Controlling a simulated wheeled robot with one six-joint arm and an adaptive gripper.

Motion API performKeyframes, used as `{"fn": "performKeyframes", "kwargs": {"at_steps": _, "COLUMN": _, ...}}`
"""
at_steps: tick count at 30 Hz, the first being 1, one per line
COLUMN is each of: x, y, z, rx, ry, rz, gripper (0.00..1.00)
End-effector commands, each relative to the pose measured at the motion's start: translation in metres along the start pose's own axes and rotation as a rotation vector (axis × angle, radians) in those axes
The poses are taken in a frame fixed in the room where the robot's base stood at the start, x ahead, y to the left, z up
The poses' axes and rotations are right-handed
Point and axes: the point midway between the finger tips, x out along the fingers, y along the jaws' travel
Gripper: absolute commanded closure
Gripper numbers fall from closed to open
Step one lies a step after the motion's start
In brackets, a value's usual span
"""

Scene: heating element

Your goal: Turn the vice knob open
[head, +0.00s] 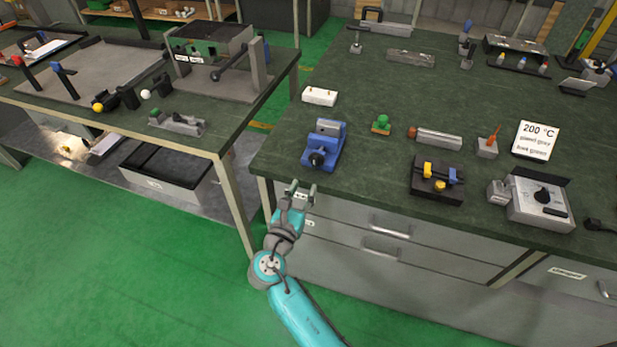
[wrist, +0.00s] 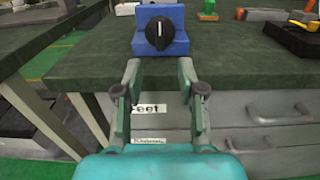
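The blue vice (head: 325,146) stands near the left front corner of the green-topped bench. Its black round knob (head: 316,159) faces the front edge. In the wrist view the knob (wrist: 159,33) shows a pale marker line standing close to upright, on the blue vice body (wrist: 178,44). My gripper (head: 300,190) is just in front of the bench edge, short of the knob and apart from it. In the wrist view my gripper (wrist: 159,75) has its two fingers spread wide with nothing between them. The vice's jaws are partly hidden behind its body in the wrist view.
The bench top (head: 370,190) is clear just right of the vice. A white block (head: 319,96) lies behind it, and a green knob piece (head: 382,123) stands to its right. Drawers with a handle (head: 390,228) are below the edge. Another table (head: 215,140) stands at left across a gap.

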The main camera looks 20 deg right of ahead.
Motion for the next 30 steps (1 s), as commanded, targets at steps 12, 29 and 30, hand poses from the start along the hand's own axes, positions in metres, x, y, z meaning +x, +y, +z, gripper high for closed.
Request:
{"fn": "performKeyframes", "kwargs": {"at_steps": 12, "x": -0.040, "y": 0.000, "z": 0.000, "rx": 0.000, "ry": 0.000, "rz": 0.001, "gripper": 0.60}}
{"fn": "performKeyframes", "kwargs": {"at_steps": 29, "x": -0.040, "y": -0.002, "z": -0.004, "rx": 0.008, "ry": 0.007, "rz": 0.005, "gripper": 0.60}}
{"fn": "performKeyframes", "kwargs": {"at_steps": 30, "x": -0.040, "y": -0.005, "z": -0.008, "rx": 0.019, "ry": 0.015, "rz": 0.012, "gripper": 0.60}}
